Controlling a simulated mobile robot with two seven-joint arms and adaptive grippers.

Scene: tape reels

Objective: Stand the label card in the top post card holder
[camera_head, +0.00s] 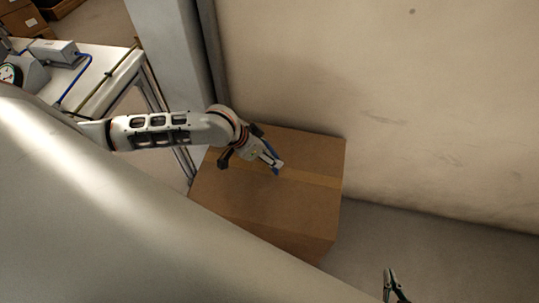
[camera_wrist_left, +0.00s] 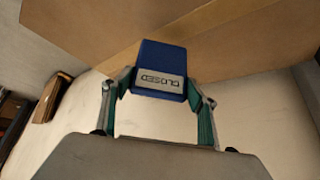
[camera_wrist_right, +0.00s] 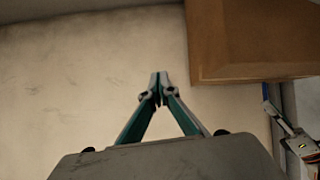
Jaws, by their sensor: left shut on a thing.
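My left gripper (camera_head: 273,164) is shut on the label card (camera_wrist_left: 165,62), a blue piece with a pale panel reading CLOSED, upside down in the left wrist view. The card is between the two fingers (camera_wrist_left: 158,88) there. In the head view the card is a small blue sliver at the fingertips, in front of a cardboard box. My right gripper (camera_wrist_right: 161,80) has its fingertips together with nothing visible between them; it also shows at the lower edge of the head view (camera_head: 393,283). I cannot make out the post or its card holder in any view.
The large taped cardboard box (camera_head: 255,205) stands by the pale wall (camera_head: 400,90). A white table (camera_head: 105,72) with a gauge and blue cable is at the upper left. A grey column (camera_head: 170,55) stands between them. Bare floor is at the right.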

